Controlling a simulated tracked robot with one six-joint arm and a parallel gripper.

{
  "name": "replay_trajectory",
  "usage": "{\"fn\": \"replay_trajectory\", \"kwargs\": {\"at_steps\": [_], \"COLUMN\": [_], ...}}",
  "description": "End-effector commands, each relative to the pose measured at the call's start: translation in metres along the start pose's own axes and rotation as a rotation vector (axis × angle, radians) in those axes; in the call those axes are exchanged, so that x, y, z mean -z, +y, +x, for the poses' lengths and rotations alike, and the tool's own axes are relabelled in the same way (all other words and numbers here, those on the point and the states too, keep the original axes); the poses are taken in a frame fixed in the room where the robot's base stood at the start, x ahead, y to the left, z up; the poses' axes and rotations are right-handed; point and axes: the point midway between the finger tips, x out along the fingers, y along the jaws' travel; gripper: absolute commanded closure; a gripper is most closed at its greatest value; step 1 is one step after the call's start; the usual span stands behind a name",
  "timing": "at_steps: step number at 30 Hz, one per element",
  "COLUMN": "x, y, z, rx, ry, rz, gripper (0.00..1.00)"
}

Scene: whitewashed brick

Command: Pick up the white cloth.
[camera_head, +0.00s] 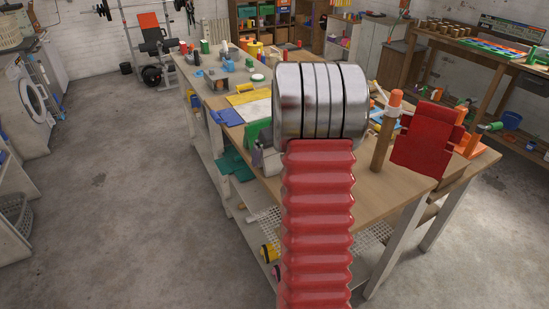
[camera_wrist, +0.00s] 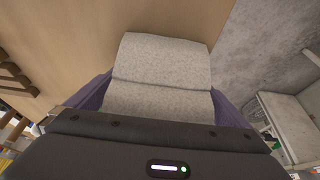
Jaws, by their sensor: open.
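A flat white piece (camera_head: 256,110) lies on the long workbench beside a yellow sheet, left of my arm in the head view. It may be the white cloth; I cannot tell for sure, and my arm hides part of that area. In the wrist view my gripper (camera_wrist: 162,88) is open, with purple sides left and right of pale speckled panels. I cannot tell whether those panels are part of the gripper or cloth. I see no clear hold on anything. Behind them is bare wood, with the bench edge to the right.
The wooden workbench (camera_head: 352,178) carries many tools and small things. A red object (camera_head: 427,140) and an orange-topped wooden post (camera_head: 383,140) stand near its right end. A washing machine (camera_head: 34,100) stands at the left. The concrete floor (camera_head: 120,190) left of the bench is clear.

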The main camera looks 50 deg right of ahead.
Motion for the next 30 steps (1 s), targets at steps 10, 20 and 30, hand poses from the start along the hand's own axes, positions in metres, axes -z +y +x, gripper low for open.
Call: {"fn": "replay_trajectory", "kwargs": {"at_steps": [10, 20, 30], "x": [0.0001, 0.0001, 0.0001], "y": [-0.0004, -0.0005, -0.0006], "z": [-0.0003, -0.0003, -0.0002], "rx": [0.000, 0.000, 0.000], "ry": [0.000, 0.000, 0.000], "rz": [-0.001, -0.001, -0.001], "gripper": [0.00, 0.22, 0.46]}}
